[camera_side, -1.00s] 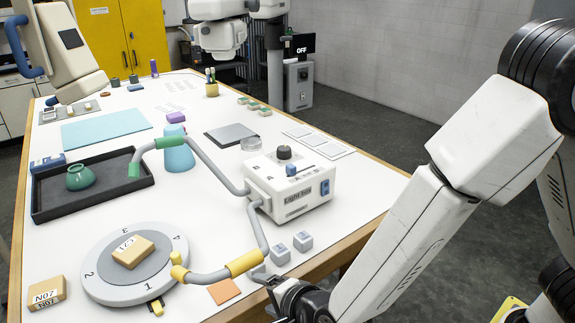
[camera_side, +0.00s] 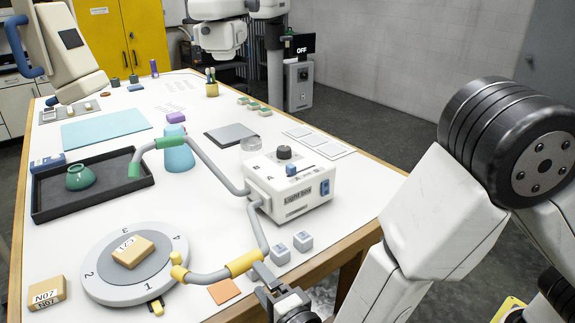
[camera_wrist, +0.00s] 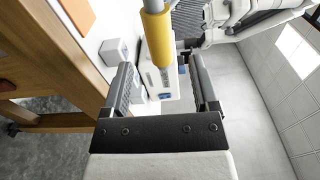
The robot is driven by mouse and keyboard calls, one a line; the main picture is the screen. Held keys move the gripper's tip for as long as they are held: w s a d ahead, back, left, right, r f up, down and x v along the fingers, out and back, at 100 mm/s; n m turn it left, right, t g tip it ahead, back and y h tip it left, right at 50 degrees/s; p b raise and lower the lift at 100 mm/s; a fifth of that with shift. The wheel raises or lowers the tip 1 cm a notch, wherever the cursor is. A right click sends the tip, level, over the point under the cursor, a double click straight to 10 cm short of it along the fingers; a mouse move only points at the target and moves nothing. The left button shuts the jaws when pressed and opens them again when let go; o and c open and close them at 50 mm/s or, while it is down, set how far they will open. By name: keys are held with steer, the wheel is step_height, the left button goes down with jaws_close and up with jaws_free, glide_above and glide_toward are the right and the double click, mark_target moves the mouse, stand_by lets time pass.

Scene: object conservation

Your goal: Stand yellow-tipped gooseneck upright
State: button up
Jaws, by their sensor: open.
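The yellow-tipped gooseneck (camera_side: 208,277) is a grey bent tube from the left side of the light box (camera_side: 291,188). It drops toward the table's near edge, then bends left, running low to a yellow tip (camera_side: 178,268) over the round dial's edge. A yellow sleeve (camera_side: 244,263) wraps its lower part, also seen in the wrist view (camera_wrist: 157,38). My gripper (camera_side: 266,281) is open beside the sleeve's right end. In the wrist view, the sleeve lies between the lines of my two fingers (camera_wrist: 160,80), with nothing clamped. Contact cannot be told.
The green-tipped gooseneck (camera_side: 212,163) arches left past a blue cone (camera_side: 178,152). Two grey cubes (camera_side: 291,246) sit near my gripper. The dial (camera_side: 106,282) carries a tan block (camera_side: 133,252). A dark tray (camera_side: 125,190) holds a green vessel (camera_side: 80,177). An orange square (camera_side: 223,291) lies by the gooseneck.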

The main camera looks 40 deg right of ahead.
mark_target(248, 266)
steer(key=shift+w, duration=0.1)
steer(key=shift+w+d+f, duration=0.1)
steer(key=shift+w+d, duration=0.05)
steer(key=shift+w, duration=3.7)
jaws_close()
